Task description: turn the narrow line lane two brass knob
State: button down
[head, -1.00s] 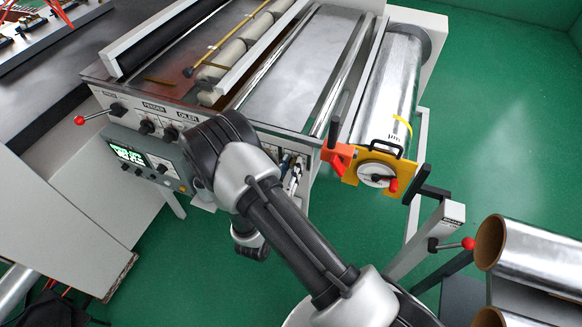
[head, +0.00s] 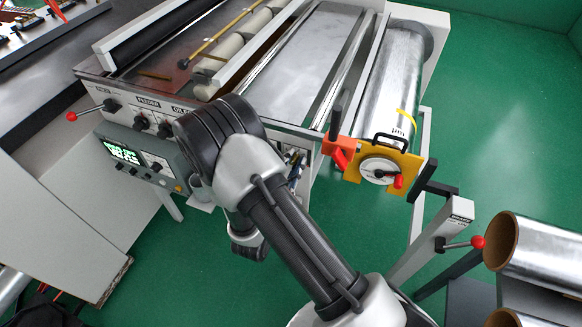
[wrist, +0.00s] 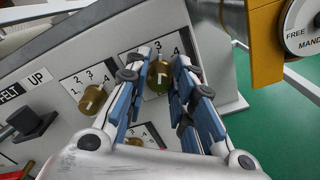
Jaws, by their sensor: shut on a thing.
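In the wrist view, my gripper (wrist: 160,62) has its two blue-and-grey fingers closed on either side of a brass knob (wrist: 159,78). This knob sits on a white plate with black numbers, on the grey machine panel. A second brass knob (wrist: 94,98) stands on its own numbered plate to the left. A third brass knob (wrist: 135,142) shows low down, partly hidden by my gripper. I cannot read which of them is labelled lane two. In the head view my arm covers most of this panel, and the gripper shows only in part beside it.
A black knob (wrist: 28,122) by the "FELT UP" label is left of the brass knobs. A yellow bracket with a white dial (head: 380,170) sticks out to the right. A red-ball lever (head: 478,242) and foil rolls (head: 545,255) stand at lower right. Green floor is open beyond.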

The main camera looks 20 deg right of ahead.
jog(key=m+b, duration=0.2)
jog(key=m, duration=0.1)
jog(key=shift+f+m+b, duration=0.2)
jog(key=shift+m+b, duration=0.1)
jog(key=shift+b, duration=0.1)
jog(key=shift+m+b, duration=1.35)
jog(key=shift+m, duration=0.15)
jog(key=shift+r, duration=0.15)
jog(key=c, duration=1.4)
grip_release()
jog(key=shift+o, duration=0.2)
jog(key=v, duration=1.2)
